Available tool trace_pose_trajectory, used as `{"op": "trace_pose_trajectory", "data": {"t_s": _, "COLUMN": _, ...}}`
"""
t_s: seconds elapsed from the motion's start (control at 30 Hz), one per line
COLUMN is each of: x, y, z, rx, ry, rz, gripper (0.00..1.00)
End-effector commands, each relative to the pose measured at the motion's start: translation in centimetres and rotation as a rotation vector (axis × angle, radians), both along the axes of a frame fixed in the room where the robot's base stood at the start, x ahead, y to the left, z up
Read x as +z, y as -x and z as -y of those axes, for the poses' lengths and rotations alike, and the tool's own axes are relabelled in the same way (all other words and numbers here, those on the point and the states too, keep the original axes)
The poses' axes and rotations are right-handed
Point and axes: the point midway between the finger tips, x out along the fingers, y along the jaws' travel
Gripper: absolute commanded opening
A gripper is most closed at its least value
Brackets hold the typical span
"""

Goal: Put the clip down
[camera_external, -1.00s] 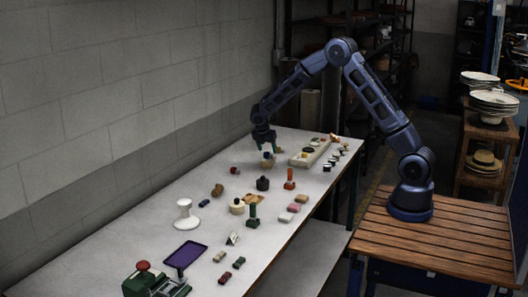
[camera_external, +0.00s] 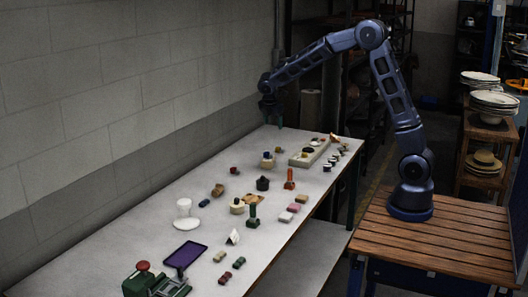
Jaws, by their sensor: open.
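My gripper (camera_external: 271,121) is open and empty, raised above the far end of the white table. Below it, and apart from it, a small tan block-like piece (camera_external: 268,163) with a dark blue part (camera_external: 267,155) on top stands on the table. Both are too small for me to tell whether either is the clip. No piece shows between the fingers.
A pale tray (camera_external: 310,152) with small parts lies right of the tan piece. Several small pieces cover the table's middle, with a white stand (camera_external: 183,207), a purple pad (camera_external: 185,254) and a green press (camera_external: 143,281) towards the near end. A wall borders the left.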

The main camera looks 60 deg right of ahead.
Motion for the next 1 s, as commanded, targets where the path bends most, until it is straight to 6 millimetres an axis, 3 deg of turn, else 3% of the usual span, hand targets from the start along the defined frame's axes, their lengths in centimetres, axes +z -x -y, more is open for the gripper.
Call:
{"op": "trace_pose_trajectory", "data": {"t_s": 0.03, "x": 1.6, "y": 1.4, "z": -0.3, "rx": -0.036, "ry": -0.010, "rz": 0.027, "gripper": 0.64}}
{"op": "trace_pose_trajectory", "data": {"t_s": 0.2, "x": 5.5, "y": 6.0, "z": -1.4, "rx": -0.174, "ry": -0.052, "rz": 0.109, "gripper": 0.64}}
{"op": "trace_pose_trajectory", "data": {"t_s": 0.5, "x": 10.7, "y": 14.6, "z": -3.2, "rx": -0.415, "ry": -0.139, "rz": 0.243, "gripper": 0.64}}
{"op": "trace_pose_trajectory", "data": {"t_s": 0.7, "x": 13.0, "y": 20.6, "z": -4.4, "rx": -0.576, "ry": -0.209, "rz": 0.323, "gripper": 0.64}}
{"op": "trace_pose_trajectory", "data": {"t_s": 1.0, "x": 14.5, "y": 29.5, "z": -6.0, "rx": -0.817, "ry": -0.329, "rz": 0.425, "gripper": 0.64}}
